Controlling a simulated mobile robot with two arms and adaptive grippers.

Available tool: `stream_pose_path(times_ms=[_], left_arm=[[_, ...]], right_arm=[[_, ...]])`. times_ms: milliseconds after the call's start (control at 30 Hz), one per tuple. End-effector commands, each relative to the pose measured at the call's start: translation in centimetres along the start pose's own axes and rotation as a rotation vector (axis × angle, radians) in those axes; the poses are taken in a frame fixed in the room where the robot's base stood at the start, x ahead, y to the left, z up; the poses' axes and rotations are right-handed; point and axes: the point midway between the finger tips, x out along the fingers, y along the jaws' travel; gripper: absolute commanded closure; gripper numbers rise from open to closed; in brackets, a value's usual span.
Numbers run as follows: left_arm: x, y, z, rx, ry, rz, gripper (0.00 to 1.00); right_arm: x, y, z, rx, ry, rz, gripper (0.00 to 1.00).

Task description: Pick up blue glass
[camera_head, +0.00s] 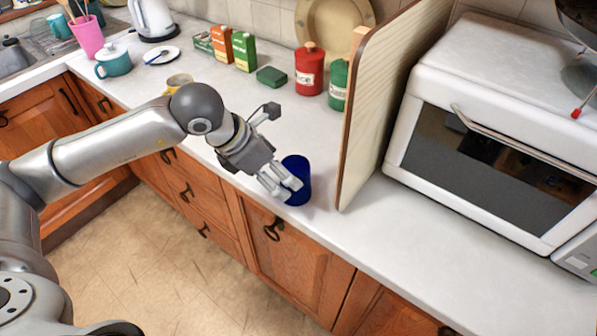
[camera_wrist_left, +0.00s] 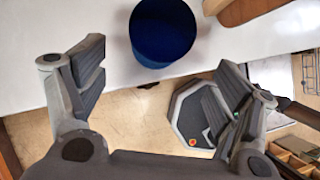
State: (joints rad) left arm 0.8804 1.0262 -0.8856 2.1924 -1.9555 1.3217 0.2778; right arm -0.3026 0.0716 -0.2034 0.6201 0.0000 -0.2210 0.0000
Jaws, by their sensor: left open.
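The blue glass (camera_head: 298,172) stands upright near the front edge of the white counter, just left of the upright wooden board. It also shows at the top middle of the left wrist view (camera_wrist_left: 163,32). My left gripper (camera_head: 281,187) is at the glass, its fingers overlapping the near left side of it in the head view. In the left wrist view my left gripper (camera_wrist_left: 158,78) is open, and the glass lies beyond and between its fingertips, with nothing held. Whether a finger touches the glass cannot be told. My right gripper is in neither view.
The upright wooden board (camera_head: 385,95) stands close to the right of the glass, with a white microwave (camera_head: 490,140) beyond it. Red (camera_head: 309,72) and green (camera_head: 339,82) canisters and a green box (camera_head: 271,77) stand behind. The counter between the glass and these is clear.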

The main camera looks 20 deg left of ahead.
Motion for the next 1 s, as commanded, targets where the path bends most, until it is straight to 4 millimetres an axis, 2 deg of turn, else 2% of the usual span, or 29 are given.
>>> stream_pose_path(times_ms=[100,367,533,633,767,967,1000], left_arm=[[1.8,-0.2,0.1,-0.001,0.0,-0.006,0.15],[4.0,-0.1,0.2,-0.002,0.0,-0.007,0.15],[6.3,0.3,0.6,-0.001,0.001,-0.008,0.15],[7.7,0.3,0.5,-0.001,-0.001,-0.008,0.15],[8.6,0.4,0.4,0.0,-0.003,-0.006,0.15],[8.6,0.4,0.4,0.001,-0.003,-0.005,0.15],[8.6,0.4,0.4,0.001,-0.003,-0.006,0.2]], right_arm=[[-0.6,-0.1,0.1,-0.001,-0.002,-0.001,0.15],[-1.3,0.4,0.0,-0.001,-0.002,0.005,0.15],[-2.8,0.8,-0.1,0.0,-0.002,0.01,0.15],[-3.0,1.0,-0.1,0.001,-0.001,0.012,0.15],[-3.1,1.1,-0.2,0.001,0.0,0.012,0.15],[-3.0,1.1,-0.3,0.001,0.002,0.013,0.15],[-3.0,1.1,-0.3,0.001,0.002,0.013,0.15]])
